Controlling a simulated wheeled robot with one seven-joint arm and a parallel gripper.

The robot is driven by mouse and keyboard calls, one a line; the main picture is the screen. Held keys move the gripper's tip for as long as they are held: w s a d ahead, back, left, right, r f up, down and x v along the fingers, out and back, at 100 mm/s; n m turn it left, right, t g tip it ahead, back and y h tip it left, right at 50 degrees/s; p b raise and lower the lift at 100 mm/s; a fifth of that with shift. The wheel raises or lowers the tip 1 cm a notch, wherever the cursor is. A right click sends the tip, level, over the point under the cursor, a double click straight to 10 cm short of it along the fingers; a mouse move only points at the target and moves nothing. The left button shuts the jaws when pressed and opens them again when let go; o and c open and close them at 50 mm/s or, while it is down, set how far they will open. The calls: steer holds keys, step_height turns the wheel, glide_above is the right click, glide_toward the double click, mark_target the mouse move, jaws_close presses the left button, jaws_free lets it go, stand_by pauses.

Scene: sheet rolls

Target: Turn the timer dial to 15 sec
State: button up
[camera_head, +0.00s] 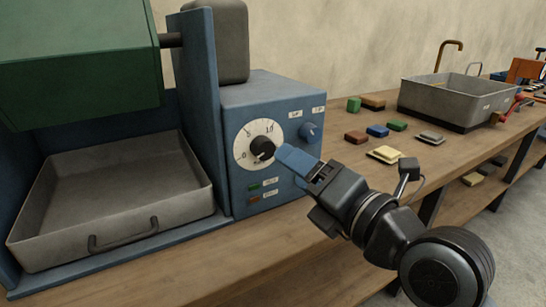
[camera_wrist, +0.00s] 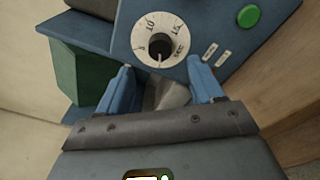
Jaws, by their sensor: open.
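The timer dial has a round white face (camera_head: 243,139) with number marks and a black knob (camera_head: 263,148) in its middle. It is on the front of a blue machine (camera_head: 270,96). The dial face (camera_wrist: 141,29) and dark knob (camera_wrist: 160,46) also show at the top middle of the wrist view. A small pale mark shows on the knob, but its exact reading is hard to tell. My gripper (camera_head: 290,157) is just right of the knob in the head view. In the wrist view my gripper (camera_wrist: 160,84) has its fingers spread, with nothing held between them.
A small blue knob (camera_head: 310,131) is right of the dial. A grey metal tray (camera_head: 150,222) sits left, under a green block (camera_head: 80,60). Several coloured blocks and a grey bin (camera_head: 450,95) stand on the wooden bench (camera_head: 345,170). A green round button (camera_wrist: 248,15) shows in the wrist view.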

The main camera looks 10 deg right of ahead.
mark_target(269, 151)
steer(key=x, duration=0.7)
steer(key=shift+w+p, duration=0.15)
steer(key=shift+p, duration=0.15)
steer(key=shift+c, duration=0.3)
steer(key=c, duration=1)
